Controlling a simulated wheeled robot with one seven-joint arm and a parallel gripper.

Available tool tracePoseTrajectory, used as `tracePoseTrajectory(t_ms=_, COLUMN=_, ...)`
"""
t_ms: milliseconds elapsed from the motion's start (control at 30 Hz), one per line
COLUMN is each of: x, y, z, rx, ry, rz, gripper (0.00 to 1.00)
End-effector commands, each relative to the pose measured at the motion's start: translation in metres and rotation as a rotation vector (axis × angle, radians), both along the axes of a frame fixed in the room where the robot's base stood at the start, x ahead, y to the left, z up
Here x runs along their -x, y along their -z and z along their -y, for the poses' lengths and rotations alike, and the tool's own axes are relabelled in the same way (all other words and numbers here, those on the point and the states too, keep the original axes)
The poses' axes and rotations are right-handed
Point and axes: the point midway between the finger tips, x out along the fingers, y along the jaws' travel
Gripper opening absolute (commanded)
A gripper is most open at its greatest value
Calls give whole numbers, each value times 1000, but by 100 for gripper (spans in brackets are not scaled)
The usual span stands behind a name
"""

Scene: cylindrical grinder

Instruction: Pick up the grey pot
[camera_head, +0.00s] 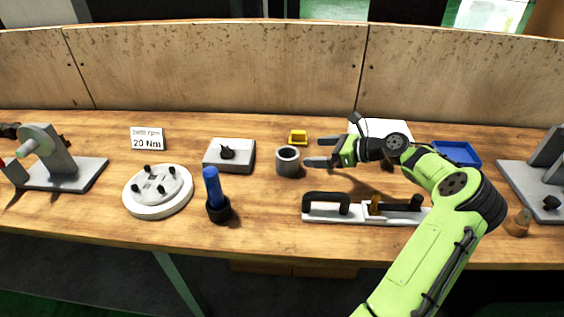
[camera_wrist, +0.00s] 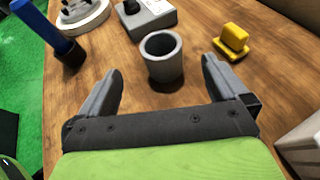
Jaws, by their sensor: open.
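The grey pot (camera_head: 287,167) is a small hollow cylinder standing upright on the wooden bench. In the wrist view the grey pot (camera_wrist: 163,62) stands ahead of my gripper, between the lines of the two fingers, with its dark open top showing. My gripper (camera_head: 318,152) is open and empty, just right of the pot in the head view. In the wrist view my gripper's fingers (camera_wrist: 162,76) are spread wide on both sides of the pot's near side. I see no contact with it.
A yellow block (camera_head: 298,137) stands behind the pot. A grey box with a black knob (camera_head: 229,156) is to its left. A blue-handled tool (camera_head: 213,190) stands front left. A white-based fixture with black handles (camera_head: 362,213) lies in front of my arm. A blue tray (camera_head: 456,153) is at right.

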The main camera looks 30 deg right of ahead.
Motion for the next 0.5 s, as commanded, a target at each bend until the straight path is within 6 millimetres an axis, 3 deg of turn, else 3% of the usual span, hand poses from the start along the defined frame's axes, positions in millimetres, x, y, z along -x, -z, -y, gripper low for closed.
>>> tracePoseTrajectory(t_ms=33, x=-11, y=11, z=-8, rx=0, ry=-6, rz=-1, gripper=100)
tracePoseTrajectory(t_ms=200, x=-44, y=26, z=-28, rx=2, ry=-7, rz=-2, gripper=100)
tracePoseTrajectory(t_ms=500, x=-80, y=44, z=-48, rx=3, ry=-5, rz=-1, gripper=100)
